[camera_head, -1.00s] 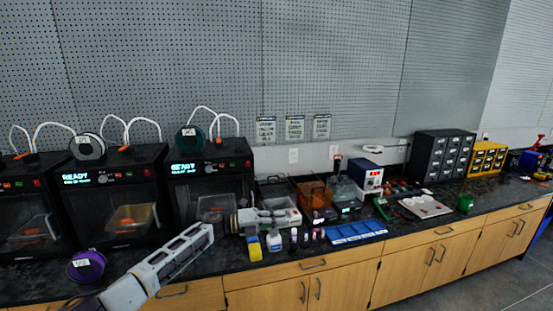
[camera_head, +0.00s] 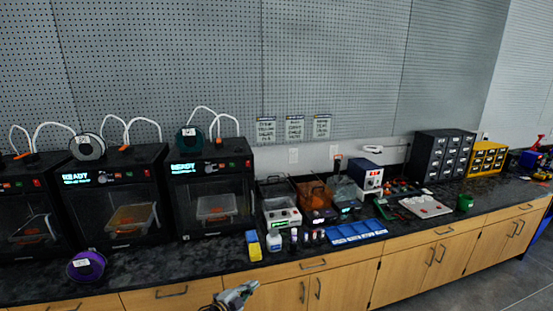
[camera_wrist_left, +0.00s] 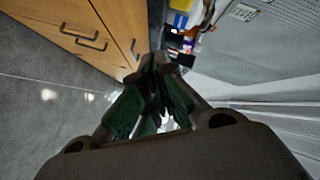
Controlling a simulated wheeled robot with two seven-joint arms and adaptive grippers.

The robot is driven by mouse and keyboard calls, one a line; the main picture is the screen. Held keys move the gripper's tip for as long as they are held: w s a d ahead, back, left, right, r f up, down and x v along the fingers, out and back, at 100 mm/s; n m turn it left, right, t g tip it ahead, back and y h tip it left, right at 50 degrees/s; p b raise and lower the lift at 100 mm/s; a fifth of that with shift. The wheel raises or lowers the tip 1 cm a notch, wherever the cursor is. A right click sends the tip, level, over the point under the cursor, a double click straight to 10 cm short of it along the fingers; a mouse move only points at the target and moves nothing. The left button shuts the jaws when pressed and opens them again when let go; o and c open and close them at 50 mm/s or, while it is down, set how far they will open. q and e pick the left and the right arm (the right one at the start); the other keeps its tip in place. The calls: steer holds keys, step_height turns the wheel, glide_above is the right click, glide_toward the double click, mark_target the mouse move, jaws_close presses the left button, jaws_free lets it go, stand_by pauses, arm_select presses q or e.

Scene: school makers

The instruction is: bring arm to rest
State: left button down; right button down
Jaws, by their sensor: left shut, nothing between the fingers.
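My left gripper (camera_head: 250,287) shows at the bottom of the head view, in front of the wooden cabinet doors and below the counter edge. Its fingers are together with nothing between them. In the left wrist view the closed fingers (camera_wrist_left: 160,65) point toward the cabinet and counter. Most of my left arm is out of the head view. My right gripper is not in view.
The black counter (camera_head: 205,265) runs along the wall. On it stand several 3D printers (camera_head: 210,190), a purple spool (camera_head: 87,266), a blue tray (camera_head: 355,233), small bottles (camera_head: 274,242) and drawer cabinets (camera_head: 442,156). Open floor (camera_head: 500,285) lies at the lower right.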

arm_select(q)
steer(key=s+a+f+n+g+y, duration=0.2)
steer(key=s+a+f+n+y, duration=0.3)
steer(key=s+f, duration=0.9)
steer(key=s+a+f+n+g+y, duration=0.2)
steer(key=s+a+f+n, duration=0.35)
steer(key=s+f, duration=0.8)
steer(key=s+a+f+n+g+y, duration=0.1)
steer(key=s+f, duration=0.4)
steer(key=s, duration=0.7)
steer(key=s+a+f+n+g+y, duration=0.1)
steer(key=s+a+f+n+g, duration=0.1)
steer(key=s, duration=1.1)
steer(key=s+a+f+n+g, duration=0.2)
steer(key=s+f+g, duration=0.3)
steer(key=s+f, duration=0.3)
steer(key=s+n, duration=0.1)
steer(key=s, duration=0.3)
steer(key=shift+s+a+f+y, duration=0.3)
steer(key=shift+s+f+y, duration=0.05)
steer(key=shift+y, duration=0.05)
